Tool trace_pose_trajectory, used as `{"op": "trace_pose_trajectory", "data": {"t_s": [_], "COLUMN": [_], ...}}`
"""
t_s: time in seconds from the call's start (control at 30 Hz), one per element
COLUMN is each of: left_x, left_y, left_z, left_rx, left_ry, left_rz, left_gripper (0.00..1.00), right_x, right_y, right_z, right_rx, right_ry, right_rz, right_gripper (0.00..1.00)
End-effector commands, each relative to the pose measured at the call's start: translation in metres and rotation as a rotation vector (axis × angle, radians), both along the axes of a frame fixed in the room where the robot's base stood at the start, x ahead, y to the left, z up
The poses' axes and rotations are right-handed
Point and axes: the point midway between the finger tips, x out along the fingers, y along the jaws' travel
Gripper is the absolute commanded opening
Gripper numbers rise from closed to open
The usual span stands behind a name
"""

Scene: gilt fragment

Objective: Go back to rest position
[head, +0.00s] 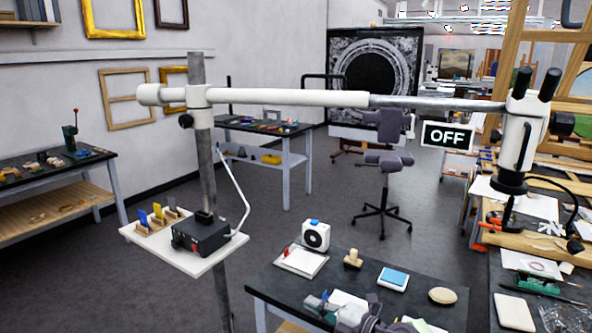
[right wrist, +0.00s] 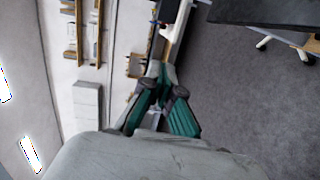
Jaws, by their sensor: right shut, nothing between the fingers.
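My right gripper (head: 325,304) shows at the bottom of the head view, low over the front table, with only part of it in frame. In the right wrist view its teal fingers (right wrist: 164,77) come together at the tips, shut and with nothing held. Behind the fingers are floor, wall and furniture, well apart from them. My left gripper is in neither view.
The dark worktable (head: 440,287) in front carries a white timer (head: 316,235), a wooden stamp (head: 353,258) and a blue pad (head: 394,278). A microscope (head: 517,130) hangs from a long boom on a post (head: 207,150). A chair (head: 383,190) stands behind, on open floor.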

Motion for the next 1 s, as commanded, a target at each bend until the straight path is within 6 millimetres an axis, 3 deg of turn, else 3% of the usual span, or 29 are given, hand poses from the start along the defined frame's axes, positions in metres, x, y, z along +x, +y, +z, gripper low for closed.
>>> {"op": "trace_pose_trajectory", "data": {"t_s": [0.07, 0.13, 0.2, 0.27, 0.37, 0.5, 0.7, 1.0], "left_x": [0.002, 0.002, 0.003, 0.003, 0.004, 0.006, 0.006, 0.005], "left_y": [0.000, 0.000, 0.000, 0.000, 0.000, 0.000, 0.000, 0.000], "left_z": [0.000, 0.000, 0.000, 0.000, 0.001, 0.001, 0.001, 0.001], "left_rx": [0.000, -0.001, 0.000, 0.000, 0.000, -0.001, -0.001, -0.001], "left_ry": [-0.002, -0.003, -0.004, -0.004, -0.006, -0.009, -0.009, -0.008], "left_rz": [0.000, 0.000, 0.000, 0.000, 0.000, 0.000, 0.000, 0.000], "left_gripper": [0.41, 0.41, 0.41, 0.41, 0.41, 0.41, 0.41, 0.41], "right_x": [-0.015, -0.024, -0.039, -0.056, -0.100, -0.178, -0.260, -0.348], "right_y": [-0.003, -0.023, -0.053, -0.080, -0.123, -0.156, -0.167, -0.164], "right_z": [0.017, 0.024, 0.019, 0.004, -0.034, -0.085, -0.117, -0.129], "right_rx": [0.233, 0.407, 0.555, 0.657, 0.772, 0.821, 0.789, 0.699], "right_ry": [0.028, 0.086, 0.177, 0.279, 0.495, 0.811, 1.108, 1.404], "right_rz": [-0.167, -0.341, -0.526, -0.688, -0.956, -1.240, -1.426, -1.550], "right_gripper": [0.00, 0.00, 0.00, 0.00, 0.00, 0.00, 0.00, 0.00]}}
